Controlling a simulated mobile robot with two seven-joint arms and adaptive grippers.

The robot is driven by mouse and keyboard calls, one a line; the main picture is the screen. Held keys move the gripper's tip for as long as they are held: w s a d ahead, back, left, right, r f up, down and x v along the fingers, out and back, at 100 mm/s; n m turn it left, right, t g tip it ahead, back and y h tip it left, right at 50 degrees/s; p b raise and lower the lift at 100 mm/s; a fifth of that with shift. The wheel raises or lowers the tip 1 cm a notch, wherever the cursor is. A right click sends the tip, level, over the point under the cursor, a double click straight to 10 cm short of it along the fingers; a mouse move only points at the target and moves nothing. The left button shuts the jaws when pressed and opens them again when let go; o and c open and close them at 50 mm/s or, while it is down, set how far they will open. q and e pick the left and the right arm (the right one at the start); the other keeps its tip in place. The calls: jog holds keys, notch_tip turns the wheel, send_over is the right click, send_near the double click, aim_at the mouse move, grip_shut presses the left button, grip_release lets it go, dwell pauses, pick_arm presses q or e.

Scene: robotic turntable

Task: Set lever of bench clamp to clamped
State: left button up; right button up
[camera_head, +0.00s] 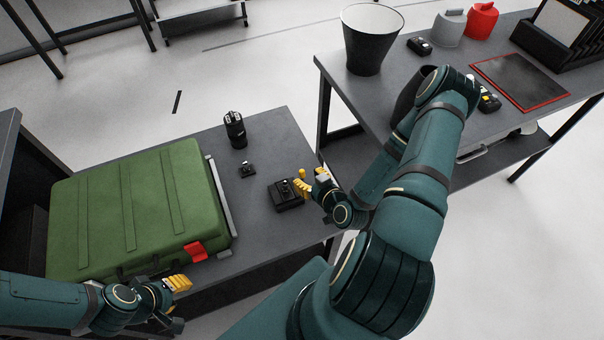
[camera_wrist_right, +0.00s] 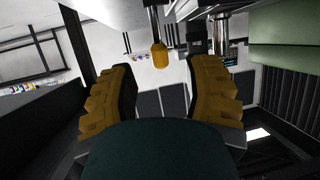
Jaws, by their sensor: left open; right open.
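The bench clamp (camera_head: 288,194) is a small black device near the right edge of the low grey table in the head view. A yellow knob (camera_head: 302,173) shows beside it, close to my right gripper (camera_head: 311,187). In the right wrist view, a yellow-tipped lever (camera_wrist_right: 159,55) appears between the fingers, slightly beyond their tips. My right gripper (camera_wrist_right: 160,85) is open, with no visible contact with the lever. My left gripper (camera_head: 176,294) is open and empty in front of the green case. The clamp's jaws are too small to read.
The green case (camera_head: 130,205) with a red latch (camera_head: 197,252) fills the table's left part. A second table (camera_head: 455,55) holds a bucket (camera_head: 371,42) and red-edged board (camera_head: 520,80).

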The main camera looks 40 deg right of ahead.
aim_at(304, 174)
jog(key=shift+x, duration=2.15)
grip_shut()
